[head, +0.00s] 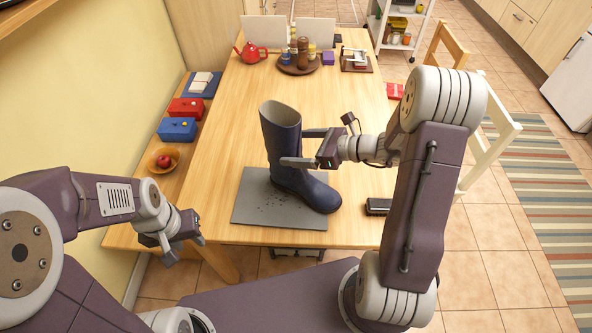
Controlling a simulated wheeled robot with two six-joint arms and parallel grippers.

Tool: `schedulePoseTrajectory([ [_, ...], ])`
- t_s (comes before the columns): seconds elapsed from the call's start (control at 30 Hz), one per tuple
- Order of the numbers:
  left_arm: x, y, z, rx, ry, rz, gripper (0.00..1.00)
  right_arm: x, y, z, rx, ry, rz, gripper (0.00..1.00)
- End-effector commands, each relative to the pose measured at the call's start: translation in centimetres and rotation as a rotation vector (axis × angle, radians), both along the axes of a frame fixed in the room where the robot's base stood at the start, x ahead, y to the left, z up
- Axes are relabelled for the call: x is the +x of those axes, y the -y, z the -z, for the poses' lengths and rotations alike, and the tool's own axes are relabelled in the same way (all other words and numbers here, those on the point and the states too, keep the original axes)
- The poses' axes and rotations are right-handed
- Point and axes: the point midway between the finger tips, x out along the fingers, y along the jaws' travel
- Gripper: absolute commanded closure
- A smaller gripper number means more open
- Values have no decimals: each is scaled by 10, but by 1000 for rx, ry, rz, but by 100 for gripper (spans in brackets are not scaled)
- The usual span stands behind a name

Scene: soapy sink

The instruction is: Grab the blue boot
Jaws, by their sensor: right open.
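A dark blue boot (284,140) stands upright on a grey mat (252,205) on the wooden table, toe toward the lower right. Dark crumbs lie on the mat beside it. My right gripper (297,147) comes in from the right at the boot's shaft. Its jaws are open, one finger by the upper shaft and one finger across the front near the ankle. Whether the fingers touch the boot is hard to tell. My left gripper (178,240) hangs at the lower left, off the table's near edge and away from the boot. Its finger gap is unclear.
A dark brush-like block (378,206) lies right of the boot. A red teapot (251,53) and a round tray with bottles (299,66) stand at the back. A bench at left holds red and blue boxes (178,129) and a bowl (163,160). The table's middle is clear.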

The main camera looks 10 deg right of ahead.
Motion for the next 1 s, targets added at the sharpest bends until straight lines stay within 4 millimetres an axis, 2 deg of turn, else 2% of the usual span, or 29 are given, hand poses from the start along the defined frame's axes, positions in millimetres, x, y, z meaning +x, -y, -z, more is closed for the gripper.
schedulePoseTrajectory([
  [0.13, 0, 0, 0, 0, 0, 0, 62, 12, -17, 9, -1, 0, -2, 9],
  [0.37, 0, 0, 0, 0, 0, 0, 62, 14, -19, 10, -1, 0, 0, 9],
  [0.47, 0, 0, 0, 0, 0, 0, 62, 14, -19, 10, -1, 0, 0, 31],
  [0.7, 0, 0, 0, 0, 0, 0, 62, 14, -18, 10, -1, 0, 0, 98],
  [1.0, 0, 0, 0, 0, 0, 0, 62, 14, -18, 8, -1, 3, 0, 100],
])
